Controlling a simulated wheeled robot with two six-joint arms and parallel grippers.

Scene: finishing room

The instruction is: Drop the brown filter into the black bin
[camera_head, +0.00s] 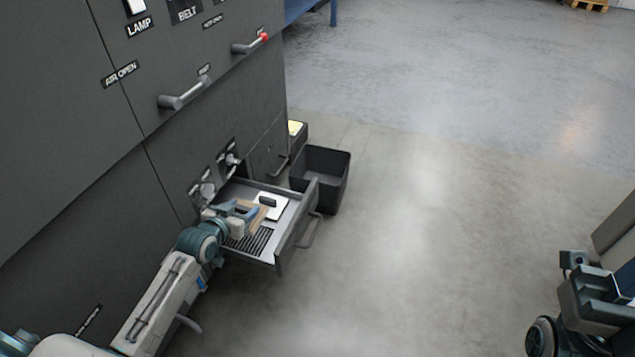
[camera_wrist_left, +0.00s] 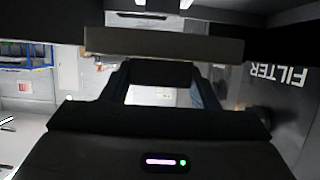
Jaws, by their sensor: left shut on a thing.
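The brown filter (camera_head: 259,218) is a tan panel at the open drawer (camera_head: 291,236) low in the dark cabinet. My left gripper (camera_head: 240,212) is over the drawer and shut on the filter; its fingers partly hide it. The black bin (camera_head: 334,190) stands on the floor just behind and right of the drawer, open at the top.
A white panel with a dark handle (camera_head: 272,206) is at the drawer's far part. A smaller dark container with something yellow (camera_head: 296,128) stands behind the bin. Cabinet handles (camera_head: 184,95) jut out above. The floor (camera_head: 430,230) right of the drawer is clear.

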